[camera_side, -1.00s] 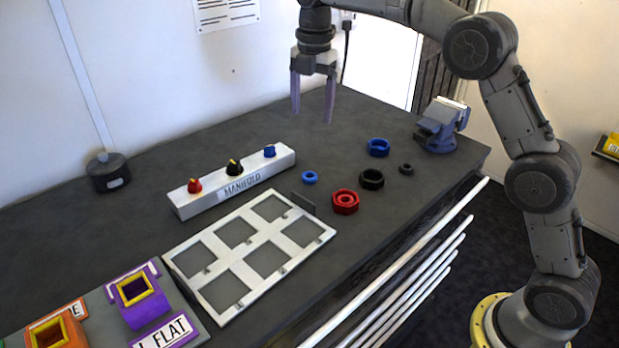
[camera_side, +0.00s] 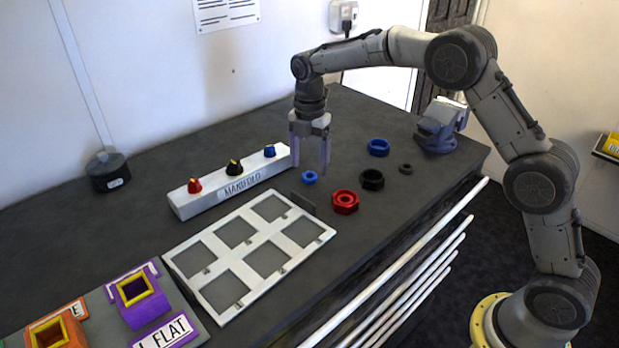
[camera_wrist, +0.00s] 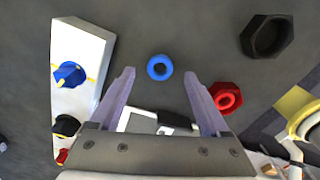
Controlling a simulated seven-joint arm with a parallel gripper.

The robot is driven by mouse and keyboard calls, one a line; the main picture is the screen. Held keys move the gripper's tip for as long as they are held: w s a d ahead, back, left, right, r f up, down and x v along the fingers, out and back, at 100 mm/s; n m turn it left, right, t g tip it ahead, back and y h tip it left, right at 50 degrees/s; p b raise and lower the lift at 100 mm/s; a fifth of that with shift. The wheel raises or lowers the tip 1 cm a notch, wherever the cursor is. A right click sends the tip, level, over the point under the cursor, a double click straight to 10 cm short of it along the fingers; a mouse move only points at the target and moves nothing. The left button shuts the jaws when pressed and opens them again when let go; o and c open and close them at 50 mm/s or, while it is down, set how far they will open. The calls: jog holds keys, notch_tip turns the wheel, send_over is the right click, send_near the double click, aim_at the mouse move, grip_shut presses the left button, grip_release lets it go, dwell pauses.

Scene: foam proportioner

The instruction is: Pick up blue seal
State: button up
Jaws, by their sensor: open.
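The blue seal (camera_side: 309,177) is a small blue ring lying flat on the dark bench, between the manifold and the red nut. My gripper (camera_side: 310,168) is open and points down, with its fingertips close above the seal, one on either side of it in the side view. In the wrist view the seal (camera_wrist: 160,67) shows whole, centred between and a little beyond the open fingertips (camera_wrist: 165,76). The fingers look empty. A larger blue ring nut (camera_side: 378,147) lies to the right, farther back.
The white manifold (camera_side: 232,186) with coloured knobs stands left of the gripper. A red nut (camera_side: 345,202), a black nut (camera_side: 372,179) and a small dark ring (camera_side: 406,169) lie to the right. A white framed tray (camera_side: 215,288) is in front. A blue vise (camera_side: 440,128) stands at the back right.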

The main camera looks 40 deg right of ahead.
aim_at(309, 178)
jog(key=shift+f, duration=1.35)
grip_shut()
